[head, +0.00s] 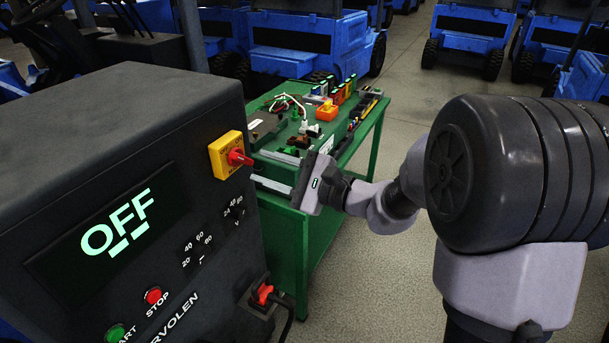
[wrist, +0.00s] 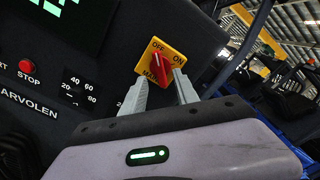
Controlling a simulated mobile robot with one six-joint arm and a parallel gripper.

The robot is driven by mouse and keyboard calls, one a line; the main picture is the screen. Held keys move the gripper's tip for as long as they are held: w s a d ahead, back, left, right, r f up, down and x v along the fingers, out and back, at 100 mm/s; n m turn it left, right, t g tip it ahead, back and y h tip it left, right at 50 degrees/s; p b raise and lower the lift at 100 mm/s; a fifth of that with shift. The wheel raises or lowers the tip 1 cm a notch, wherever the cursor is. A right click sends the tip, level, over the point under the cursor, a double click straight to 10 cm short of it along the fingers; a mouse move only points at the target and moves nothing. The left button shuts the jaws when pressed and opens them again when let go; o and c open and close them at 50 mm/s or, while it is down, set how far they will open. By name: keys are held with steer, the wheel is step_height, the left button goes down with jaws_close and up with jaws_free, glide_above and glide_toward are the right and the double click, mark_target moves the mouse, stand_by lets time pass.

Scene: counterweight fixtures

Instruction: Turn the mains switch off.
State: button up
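The mains switch is a red rotary knob (head: 238,157) on a yellow plate (head: 222,153), on the side of a dark charger cabinet (head: 120,110). In the wrist view the red knob (wrist: 160,65) sits on the yellow plate (wrist: 180,50), which is marked OFF at top, ON at right and MAIN below. My gripper (head: 256,167) is open in front of the switch. In the wrist view its fingertips (wrist: 160,80) stand apart, either side of the knob's line; contact is not clear.
The cabinet display (head: 118,222) reads OFF. Below are a red STOP button (head: 154,295), a green START button (head: 115,333) and a red plug (head: 263,293). A green cart (head: 330,215) with tools stands behind my gripper.

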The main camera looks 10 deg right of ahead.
steer(key=p+v, duration=0.1)
steer(key=v, duration=1.2)
steer(key=shift+s+d+p, duration=0.2)
steer(key=shift+p, duration=0.15)
